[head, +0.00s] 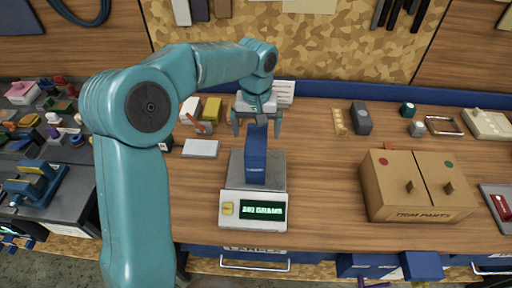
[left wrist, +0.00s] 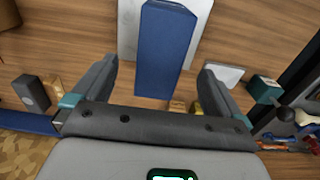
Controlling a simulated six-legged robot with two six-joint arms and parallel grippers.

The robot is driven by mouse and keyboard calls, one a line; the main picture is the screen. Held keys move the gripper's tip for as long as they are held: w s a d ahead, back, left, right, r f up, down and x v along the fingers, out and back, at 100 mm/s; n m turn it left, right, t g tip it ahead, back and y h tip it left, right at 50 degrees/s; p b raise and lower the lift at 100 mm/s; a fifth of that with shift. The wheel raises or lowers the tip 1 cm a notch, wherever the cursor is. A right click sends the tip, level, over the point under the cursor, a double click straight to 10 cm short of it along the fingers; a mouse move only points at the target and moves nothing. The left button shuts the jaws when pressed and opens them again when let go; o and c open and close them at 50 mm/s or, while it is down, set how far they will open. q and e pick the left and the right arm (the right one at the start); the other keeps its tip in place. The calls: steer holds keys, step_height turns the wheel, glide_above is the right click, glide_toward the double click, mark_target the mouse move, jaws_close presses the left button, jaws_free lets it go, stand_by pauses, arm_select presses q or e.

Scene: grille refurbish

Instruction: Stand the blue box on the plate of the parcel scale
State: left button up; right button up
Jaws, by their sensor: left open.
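The blue box (head: 257,158) stands upright on the grey plate (head: 236,172) of the parcel scale (head: 228,197). The scale's green display (head: 262,211) is lit and shows a reading in grams; its digits are hard to read. My left gripper (head: 257,123) is open, above and just behind the box's top, with its fingers apart. In the left wrist view the box (left wrist: 166,50) extends up from between the open fingers (left wrist: 160,78), with clear gaps on both sides. Part of the plate (left wrist: 128,32) shows behind it. My right gripper is not in view.
A cardboard box (head: 418,207) with two lids stands right of the scale. A white block (head: 200,148) lies to the left. Small parts, including a dark grey block (head: 361,118), line the back of the bench. Bare wood lies between scale and cardboard box.

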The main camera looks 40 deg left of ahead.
arm_select(q)
steer(key=shift+r+p, duration=1.3)
steer(key=shift+r, duration=0.5)
steer(key=shift+f, duration=0.1)
